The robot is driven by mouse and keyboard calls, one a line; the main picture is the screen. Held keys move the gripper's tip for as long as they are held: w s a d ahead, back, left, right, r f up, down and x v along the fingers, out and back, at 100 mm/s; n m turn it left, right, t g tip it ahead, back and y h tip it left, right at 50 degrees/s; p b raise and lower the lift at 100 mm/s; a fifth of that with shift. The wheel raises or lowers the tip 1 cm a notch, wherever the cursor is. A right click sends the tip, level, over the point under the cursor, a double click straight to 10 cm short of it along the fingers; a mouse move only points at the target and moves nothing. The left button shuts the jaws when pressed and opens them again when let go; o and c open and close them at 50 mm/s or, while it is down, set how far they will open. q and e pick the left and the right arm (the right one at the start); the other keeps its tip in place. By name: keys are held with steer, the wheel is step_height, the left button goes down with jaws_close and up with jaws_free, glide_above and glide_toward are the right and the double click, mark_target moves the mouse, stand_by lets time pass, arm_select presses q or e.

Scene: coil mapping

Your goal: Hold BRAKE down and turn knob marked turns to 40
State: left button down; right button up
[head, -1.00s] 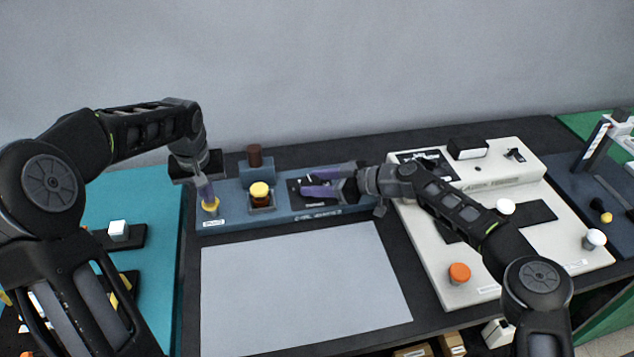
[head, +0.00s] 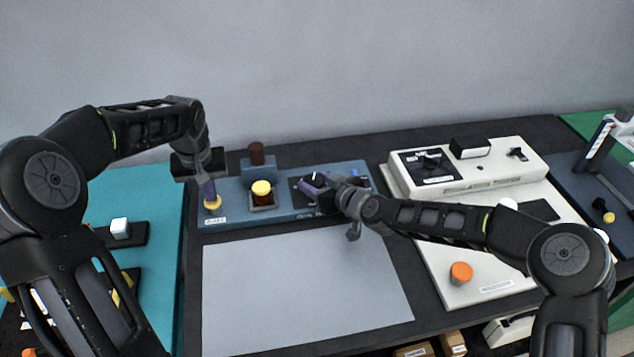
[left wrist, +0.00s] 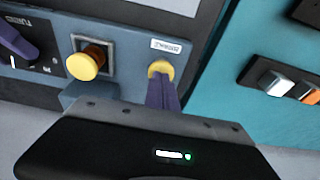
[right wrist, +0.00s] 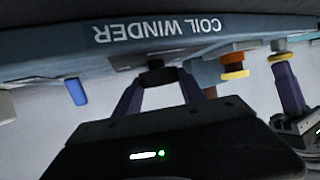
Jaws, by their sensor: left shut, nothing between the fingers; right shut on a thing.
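The blue coil winder panel (head: 345,172) stands at the back of the table. My left gripper (head: 210,192) is shut and empty, pointing down with its fingertips on the yellow button (head: 213,204) at the panel's left end. In the left wrist view, the purple fingers (left wrist: 161,88) meet this button (left wrist: 160,67) beside a small label that is hard to read. My right gripper (head: 318,188) is shut on the black turns knob (right wrist: 157,74), with a finger on each side in the right wrist view. The dial's dark plate (left wrist: 30,62) shows partly; its pointer reading is not legible.
A yellow-topped button (head: 261,188) on a dark red stem sits between the grippers, with a brown cylinder (head: 256,154) behind. A grey mat (head: 300,290) lies bare in front. A white console (head: 440,245) with an orange knob (head: 461,273) stands to the right.

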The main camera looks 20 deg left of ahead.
stand_by(0.3)
steer(key=o, duration=1.4)
steer(key=shift+c, duration=0.2)
arm_select(q)
steer(key=shift+f, duration=0.1)
arm_select(e)
steer(key=v, duration=1.2)
steer(key=shift+f, duration=0.1)
arm_select(q)
step_height(320, 180, up, 8)
